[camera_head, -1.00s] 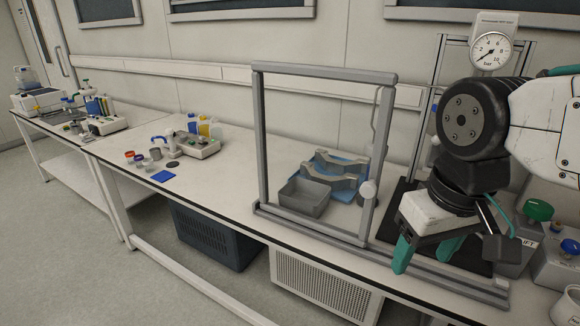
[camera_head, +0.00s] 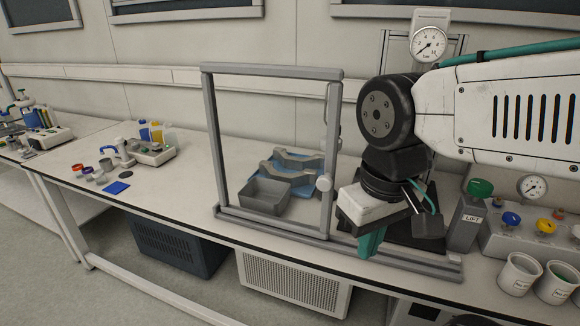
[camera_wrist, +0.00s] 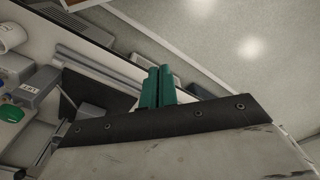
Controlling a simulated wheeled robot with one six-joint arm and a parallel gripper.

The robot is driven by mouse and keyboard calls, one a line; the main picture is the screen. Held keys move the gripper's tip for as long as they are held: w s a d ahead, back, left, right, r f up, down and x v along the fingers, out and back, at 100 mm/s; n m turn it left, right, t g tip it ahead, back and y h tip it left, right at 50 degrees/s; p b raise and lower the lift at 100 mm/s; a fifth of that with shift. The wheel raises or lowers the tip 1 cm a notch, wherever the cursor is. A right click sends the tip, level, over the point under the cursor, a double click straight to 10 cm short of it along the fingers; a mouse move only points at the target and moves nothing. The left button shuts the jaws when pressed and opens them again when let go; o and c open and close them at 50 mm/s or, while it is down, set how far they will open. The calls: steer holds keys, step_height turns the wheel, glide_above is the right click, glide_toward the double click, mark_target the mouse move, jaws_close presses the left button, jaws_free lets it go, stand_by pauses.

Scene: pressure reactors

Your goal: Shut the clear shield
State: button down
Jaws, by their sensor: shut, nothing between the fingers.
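The clear shield (camera_head: 272,72) is a see-through pane in a grey frame, standing upright on a rail (camera_head: 400,262) along the bench's front edge. It sits at the left part of the rail, and the rail's right part is bare. A round pale knob (camera_head: 324,183) is on the frame's right post. My gripper (camera_head: 369,243) is shut and empty, pointing down just right of that post, over the rail. Its green fingers (camera_wrist: 158,86) are together in the wrist view. Whether they touch the frame cannot be told.
Behind the pane are a grey bin (camera_head: 265,197) and grey clamp halves on a blue mat. A pressure gauge (camera_head: 428,43) stands behind my arm. A LIFT box (camera_head: 466,222), valve box and white cups (camera_head: 519,274) are at right.

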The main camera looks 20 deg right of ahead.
steer(key=w+a+r+m+h, duration=0.25)
steer(key=w+m+h, duration=0.2)
steer(key=w, duration=1.05)
steer(key=w+a+r+m+h, duration=0.1)
steer(key=w+a+m+h, duration=0.3)
steer(key=w, duration=1.1)
steer(key=s+d+f+m, duration=0.1)
steer(key=s+d+f, duration=0.2)
steer(key=d+f, duration=0.4)
steer(key=d, duration=0.4)
steer(key=shift+s+g+y, duration=0.2)
steer(key=shift+g+y, duration=0.15)
steer(key=shift+g, duration=0.05)
steer(key=shift+m, duration=0.25)
